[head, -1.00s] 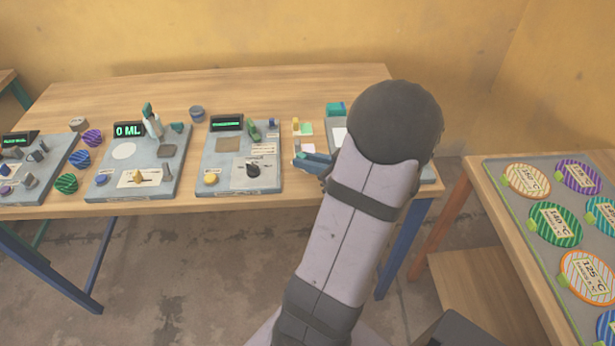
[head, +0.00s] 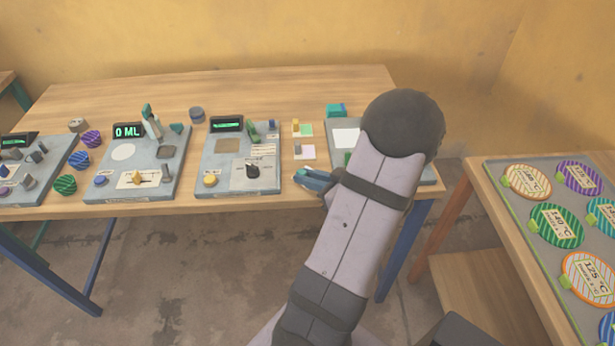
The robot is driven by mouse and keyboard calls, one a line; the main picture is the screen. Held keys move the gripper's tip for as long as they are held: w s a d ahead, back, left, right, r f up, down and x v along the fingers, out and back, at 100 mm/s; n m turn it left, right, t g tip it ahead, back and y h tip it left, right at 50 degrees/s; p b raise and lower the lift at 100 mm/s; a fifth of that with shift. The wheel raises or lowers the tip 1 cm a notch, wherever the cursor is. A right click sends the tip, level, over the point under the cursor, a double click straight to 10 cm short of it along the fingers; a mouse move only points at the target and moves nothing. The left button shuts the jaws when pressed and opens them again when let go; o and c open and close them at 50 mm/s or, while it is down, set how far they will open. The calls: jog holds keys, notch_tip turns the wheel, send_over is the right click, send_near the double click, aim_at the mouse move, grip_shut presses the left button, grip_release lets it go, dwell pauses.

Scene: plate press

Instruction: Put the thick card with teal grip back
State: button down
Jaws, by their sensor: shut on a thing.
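My gripper (head: 316,178) is low at the front of the table, just left of the right-hand board, with its blue fingers pointing left. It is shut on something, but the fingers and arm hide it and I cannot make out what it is. A teal block (head: 336,110) stands at the back of the right-hand board (head: 425,175). Left of that board lie two small pads: a green one with a yellow piece (head: 303,128) and a white and pink one (head: 304,152). I cannot tell which of these is a thick card.
A board with a black knob and yellow button (head: 215,150) is left of my gripper. A board reading 0 ML (head: 125,150) is further left, near striped round pieces (head: 65,184). A rack of striped discs (head: 560,225) stands on the right table. My arm covers part of the right-hand board.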

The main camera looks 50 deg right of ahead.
jog(key=shift+f, duration=0.1)
jog(key=c, duration=2.2)
grip_release()
jog(key=o, duration=0.5)
jog(key=shift+c, duration=0.2)
jog(key=shift+s+r, duration=0.1)
jog(key=shift+r, duration=0.1)
jog(key=v, duration=1.2)
